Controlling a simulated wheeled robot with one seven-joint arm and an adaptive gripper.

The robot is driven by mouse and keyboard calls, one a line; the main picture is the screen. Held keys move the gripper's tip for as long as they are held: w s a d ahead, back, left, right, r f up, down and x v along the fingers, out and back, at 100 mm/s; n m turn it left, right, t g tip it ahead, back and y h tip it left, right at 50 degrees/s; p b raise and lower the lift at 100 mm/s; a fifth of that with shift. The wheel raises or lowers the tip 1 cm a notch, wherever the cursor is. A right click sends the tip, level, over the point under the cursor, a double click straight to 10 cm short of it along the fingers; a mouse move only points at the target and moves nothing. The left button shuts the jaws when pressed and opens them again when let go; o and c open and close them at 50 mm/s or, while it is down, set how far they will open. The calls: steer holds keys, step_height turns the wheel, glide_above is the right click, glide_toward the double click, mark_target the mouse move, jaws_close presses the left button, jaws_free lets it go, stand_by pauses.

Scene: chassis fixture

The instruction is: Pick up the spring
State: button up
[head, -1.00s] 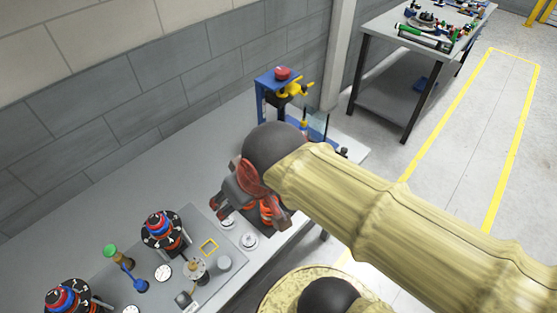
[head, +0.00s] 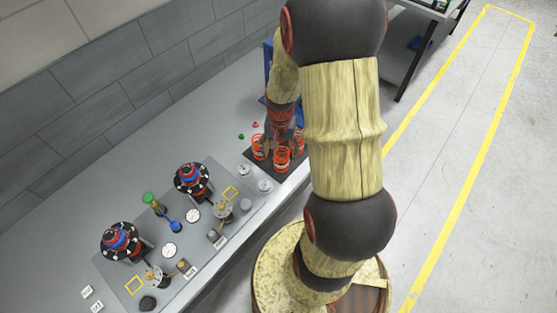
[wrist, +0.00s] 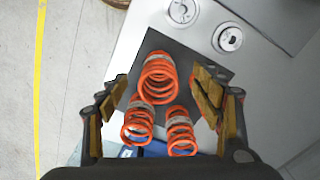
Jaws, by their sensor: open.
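Three orange coil springs stand on a dark mat (wrist: 190,58) on the bench. In the wrist view one spring (wrist: 158,78) is ahead, between the fingertips in the picture. Two others stand closer to the palm side, a left spring (wrist: 137,125) and a right spring (wrist: 181,132). In the head view a front spring (head: 282,160) and a left spring (head: 258,149) show below my gripper (head: 281,136); the third is partly hidden by the gripper and arm. My gripper (wrist: 160,92) is open and empty, pointing down over the springs. Its exact height above them is unclear.
A grey fixture plate (head: 200,235) with two dark round assemblies and small parts lies to the left. A blue press frame (head: 268,62) stands behind my arm. Small green (head: 240,136) and red pieces lie near the springs.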

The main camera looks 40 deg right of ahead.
mark_target(281, 155)
steer(key=shift+w+d+f, duration=0.35)
steer(key=shift+d+f, duration=0.3)
steer(key=shift+f, duration=0.05)
step_height(281, 155, down, 2)
steer(key=shift+s+a+f, duration=0.1)
steer(key=shift+s+a, duration=0.05)
step_height(281, 155, down, 5)
steer(key=shift+f+b, duration=0.1)
steer(key=shift+b, duration=0.3)
steer(key=shift+c, duration=0.3)
steer(key=c, duration=1.5)
steer(key=shift+c, duration=0.2)
